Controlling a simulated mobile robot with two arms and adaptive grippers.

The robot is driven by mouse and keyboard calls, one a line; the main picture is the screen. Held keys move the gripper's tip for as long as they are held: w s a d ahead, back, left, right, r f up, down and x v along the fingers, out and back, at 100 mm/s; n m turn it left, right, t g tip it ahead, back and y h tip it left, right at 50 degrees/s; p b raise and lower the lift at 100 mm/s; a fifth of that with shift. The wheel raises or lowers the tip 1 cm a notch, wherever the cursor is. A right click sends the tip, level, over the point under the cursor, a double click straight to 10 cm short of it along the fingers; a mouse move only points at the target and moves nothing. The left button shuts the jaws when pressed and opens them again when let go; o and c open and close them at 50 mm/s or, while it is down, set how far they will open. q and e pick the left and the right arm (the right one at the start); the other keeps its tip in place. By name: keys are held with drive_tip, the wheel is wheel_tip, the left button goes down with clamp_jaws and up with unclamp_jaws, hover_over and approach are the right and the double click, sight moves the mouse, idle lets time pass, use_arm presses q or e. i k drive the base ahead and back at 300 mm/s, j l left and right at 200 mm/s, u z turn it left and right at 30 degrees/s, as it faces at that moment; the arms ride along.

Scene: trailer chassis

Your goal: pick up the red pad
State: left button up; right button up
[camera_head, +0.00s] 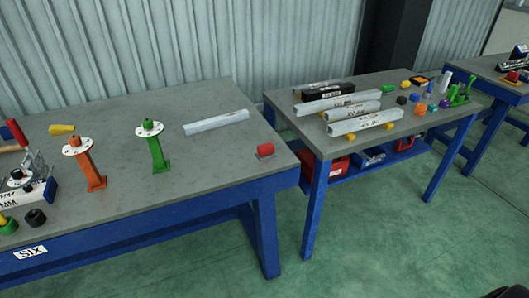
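A small red block (265,149), which looks like the red pad, sits on a small grey base near the right front corner of the left grey-topped table (190,183). Nothing touches it from above and its top and front are in plain view. Neither of my grippers can be made out. A dark shape cut off at the bottom right corner is too little shown to identify.
An orange stand (92,172), a green stand (156,154) and a silver bar (216,122) are on the same table. A gap separates it from a second table (287,104) with bars and small coloured parts. Green floor (350,235) in front is clear.

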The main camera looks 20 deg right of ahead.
sight(266, 151)
drive_tip(key=i+l+u, duration=0.2)
drive_tip(key=i+l, duration=0.15)
drive_tip(key=l, duration=0.3)
drive_tip(key=i+l, duration=0.2)
drive_tip(key=l+u, duration=0.05)
drive_tip(key=l, duration=0.05)
